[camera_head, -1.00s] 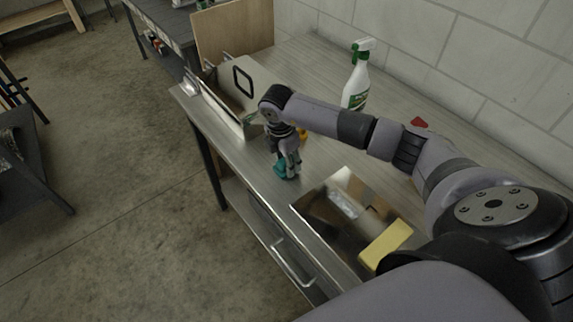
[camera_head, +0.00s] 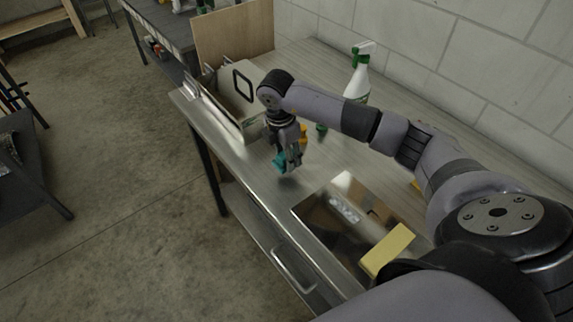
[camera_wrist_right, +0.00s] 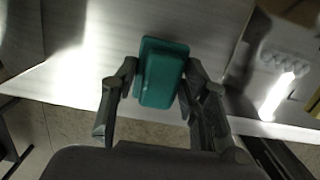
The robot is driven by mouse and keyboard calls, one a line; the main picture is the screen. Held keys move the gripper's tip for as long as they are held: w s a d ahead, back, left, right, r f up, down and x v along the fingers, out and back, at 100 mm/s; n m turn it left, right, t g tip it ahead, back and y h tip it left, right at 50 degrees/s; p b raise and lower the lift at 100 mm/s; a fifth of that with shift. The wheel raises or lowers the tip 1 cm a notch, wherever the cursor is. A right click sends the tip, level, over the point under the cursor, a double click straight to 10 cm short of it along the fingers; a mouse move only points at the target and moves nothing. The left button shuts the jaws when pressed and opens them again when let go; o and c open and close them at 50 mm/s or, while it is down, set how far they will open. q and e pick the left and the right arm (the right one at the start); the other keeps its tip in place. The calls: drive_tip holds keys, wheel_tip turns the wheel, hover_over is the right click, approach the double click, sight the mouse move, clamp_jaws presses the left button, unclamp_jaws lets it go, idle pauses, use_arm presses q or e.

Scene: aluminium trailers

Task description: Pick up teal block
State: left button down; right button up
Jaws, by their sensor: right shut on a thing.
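The teal block (camera_head: 279,161) is between the fingers of my right gripper (camera_head: 288,163) in the head view. The gripper points down and is shut on the block, near the front edge of the metal table. The block appears held a little above the tabletop. In the right wrist view the teal block (camera_wrist_right: 161,74) sits between the two dark fingers of the right gripper (camera_wrist_right: 160,88), with the bright table behind it. My left gripper is not in view.
A metal tray (camera_head: 318,212) and a yellow block (camera_head: 387,250) are to the right. A bin-like holder (camera_head: 226,107) stands left of the gripper. A spray bottle (camera_head: 358,78) stands behind, with an orange item (camera_head: 303,133) nearer. The table front edge is close.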

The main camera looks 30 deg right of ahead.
wheel_tip(320, 180, up, 10)
drive_tip(key=shift+r+b, duration=0.1)
drive_tip(key=shift+b, duration=1.15)
wheel_tip(320, 180, up, 6)
drive_tip(key=shift+f+p, duration=0.25)
drive_tip(key=shift+p, duration=0.35)
drive_tip(key=o, duration=0.6)
drive_tip(key=c, duration=0.5)
